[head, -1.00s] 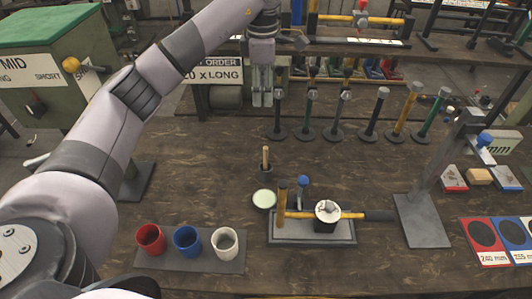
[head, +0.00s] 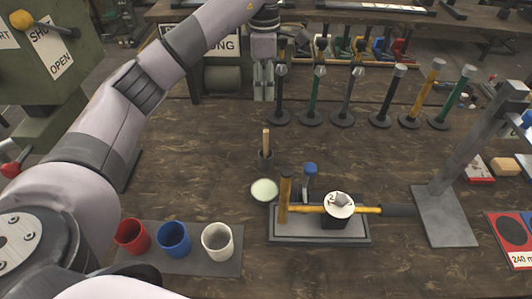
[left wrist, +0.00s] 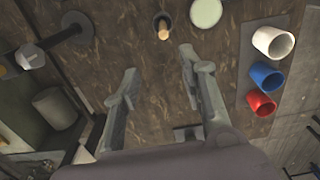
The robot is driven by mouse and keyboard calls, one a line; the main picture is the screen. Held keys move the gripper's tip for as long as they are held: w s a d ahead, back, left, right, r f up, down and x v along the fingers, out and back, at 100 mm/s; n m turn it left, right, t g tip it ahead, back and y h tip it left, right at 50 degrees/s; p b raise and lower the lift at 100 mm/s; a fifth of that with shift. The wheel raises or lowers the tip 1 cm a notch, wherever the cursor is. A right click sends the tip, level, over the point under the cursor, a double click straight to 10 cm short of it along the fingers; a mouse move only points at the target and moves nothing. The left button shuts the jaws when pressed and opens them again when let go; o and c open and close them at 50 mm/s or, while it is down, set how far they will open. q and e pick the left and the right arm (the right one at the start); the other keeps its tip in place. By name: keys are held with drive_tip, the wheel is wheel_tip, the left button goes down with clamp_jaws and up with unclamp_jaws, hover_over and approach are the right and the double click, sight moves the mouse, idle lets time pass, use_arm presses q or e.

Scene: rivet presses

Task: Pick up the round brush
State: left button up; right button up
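The round brush (head: 266,142) stands upright with its light wooden handle up and its dark lower end on the bench, beside the pale green round dish (head: 264,190). I cannot tell whether its dark end is a holder. My left gripper (head: 264,98) hangs above the bench, behind the brush in the head view. In the left wrist view its two fingers (left wrist: 157,60) are spread with nothing between them. The brush (left wrist: 163,31) shows there just beyond the fingertips, apart from them. My right gripper is not in view.
Red, blue and white cups (head: 217,241) stand on a grey mat at front left. A hammer lies across a grey plate fixture (head: 320,238) right of the brush. Several upright tools (head: 345,100) form a row behind. A metal stand (head: 445,215) is at right. Bare bench lies around the brush.

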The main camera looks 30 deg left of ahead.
use_arm(q)
drive_tip(key=p, duration=0.3)
approach(266, 131)
drive_tip(key=f, duration=0.5)
drive_tip(key=shift+w+a+f, duration=0.15)
drive_tip(key=shift+a+f, duration=0.1)
drive_tip(key=shift+a, duration=0.1)
drive_tip(key=f, duration=0.1)
drive_tip(key=f+p, duration=0.1)
drive_tip(key=f, duration=0.1)
drive_tip(key=f+p, duration=0.1)
drive_tip(key=shift+s+d+f, duration=0.2)
drive_tip(key=shift+d+f, duration=0.05)
drive_tip(key=shift+d, duration=0.05)
drive_tip(key=shift+f, duration=0.6)
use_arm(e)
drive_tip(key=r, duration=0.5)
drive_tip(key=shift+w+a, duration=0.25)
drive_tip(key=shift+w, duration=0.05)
use_arm(q)
drive_tip(key=shift+c, duration=0.5)
clamp_jaws()
